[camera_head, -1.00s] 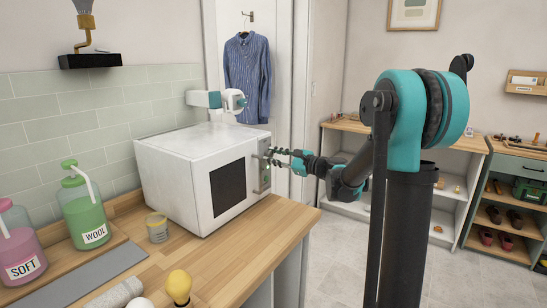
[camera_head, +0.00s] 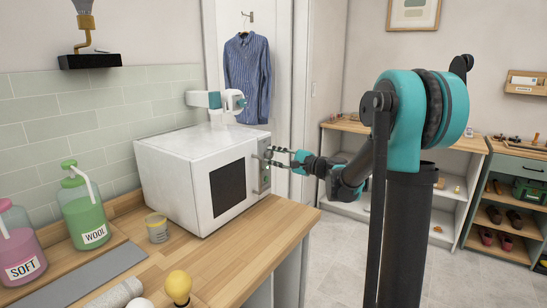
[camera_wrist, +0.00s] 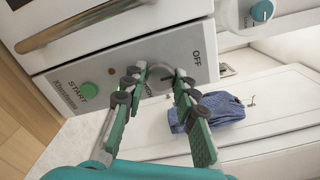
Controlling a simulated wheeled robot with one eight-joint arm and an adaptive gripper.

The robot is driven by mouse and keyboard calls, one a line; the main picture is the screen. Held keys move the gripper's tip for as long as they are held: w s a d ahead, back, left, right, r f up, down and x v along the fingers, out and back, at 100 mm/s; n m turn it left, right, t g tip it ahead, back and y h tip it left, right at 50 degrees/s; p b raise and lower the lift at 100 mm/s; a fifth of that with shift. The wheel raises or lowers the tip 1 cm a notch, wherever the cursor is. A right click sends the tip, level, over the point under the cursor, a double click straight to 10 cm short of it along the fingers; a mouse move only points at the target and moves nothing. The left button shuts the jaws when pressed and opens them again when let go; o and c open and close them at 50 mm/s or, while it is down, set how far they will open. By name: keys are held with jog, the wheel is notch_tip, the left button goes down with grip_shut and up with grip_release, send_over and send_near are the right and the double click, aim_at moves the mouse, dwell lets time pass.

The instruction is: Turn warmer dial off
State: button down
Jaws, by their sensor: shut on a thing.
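The warmer (camera_head: 172,160) is a white box with a dark front window, standing on the wooden counter. Its grey control panel (camera_head: 264,177) is at the right of its front; in the wrist view the panel (camera_wrist: 63,78) carries a green START button (camera_wrist: 87,89) and the word OFF. The grey round dial (camera_wrist: 160,80) lies between the fingertips, partly hidden by them. My gripper (camera_head: 269,156) reaches the panel from the right; its fingers (camera_wrist: 160,73) are shut on the dial in the wrist view. The fingers hide part of the lettering below the dial.
A small tin (camera_head: 157,229), a WOOL bottle (camera_head: 85,213) and a SOFT bottle (camera_head: 20,250) stand left of the warmer. A yellow-topped object (camera_head: 178,286) is at the counter's front. A white and teal device (camera_head: 216,104) rises behind the warmer. A blue shirt (camera_head: 247,75) hangs behind.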

jog(key=c, duration=1.2)
grip_release()
jog(key=shift+s+d, duration=0.1)
jog(key=v, duration=1.1)
jog(key=shift+s+d, duration=0.2)
jog(key=shift+d, duration=0.1)
jog(key=shift+d, duration=0.1)
